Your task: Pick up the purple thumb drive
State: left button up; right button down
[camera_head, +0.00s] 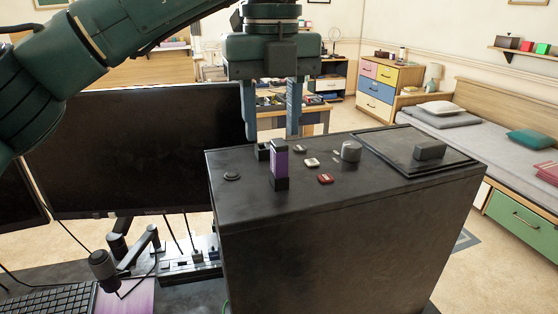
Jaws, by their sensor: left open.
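The purple thumb drive (281,163) stands upright on top of the black box-shaped case (345,235), with a dark lower end touching the top face. My left gripper (271,136) points down from above, its two blue-grey fingers apart. The fingertips show just above and to either side of the drive's upper end, and nothing is held between them. I cannot tell exactly how far behind or over the drive they are. My right gripper is not in view.
Around the drive on the case lie a red item (325,179), a pale item (312,162), a grey knob (351,151) and a black disc (232,176). A dark tray-like panel (395,145) covers the right. A monitor (145,150) stands close on the left.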

aim_at(279, 142)
pick_arm(q)
jog(key=f, duration=0.2)
jog(key=s+d+f, duration=0.1)
jog(key=shift+s+f, duration=0.1)
jog(key=shift+f, duration=0.8)
jog(key=shift+c, duration=0.4)
grip_shut()
